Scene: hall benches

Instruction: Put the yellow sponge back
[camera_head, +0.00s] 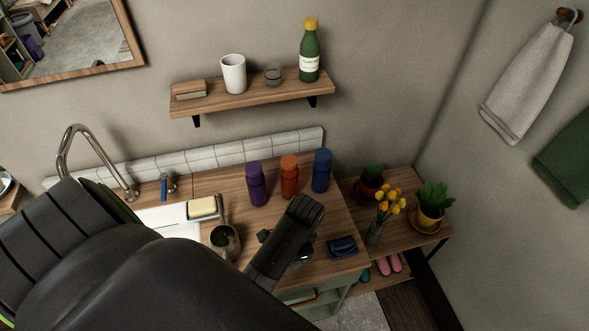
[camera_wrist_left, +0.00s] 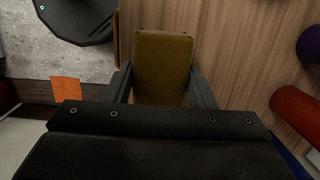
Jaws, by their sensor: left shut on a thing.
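The yellow sponge (camera_wrist_left: 162,62) shows in the left wrist view as a dull yellow block between the two fingers of my left gripper (camera_wrist_left: 161,88). The gripper is shut on it, with the wooden counter (camera_wrist_left: 228,50) below. In the head view my left arm reaches over the counter (camera_head: 330,215), and its dark end hides the sponge. My right gripper is in neither view.
A pale bar lies in a grey dish (camera_head: 220,211) by the sink. A metal cup (camera_head: 225,242), purple (camera_head: 257,185), orange (camera_head: 289,177) and blue bottles (camera_head: 321,171), and a dark blue folded item (camera_head: 342,246) stand or lie around the arm. Potted plants (camera_head: 430,202) are right.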

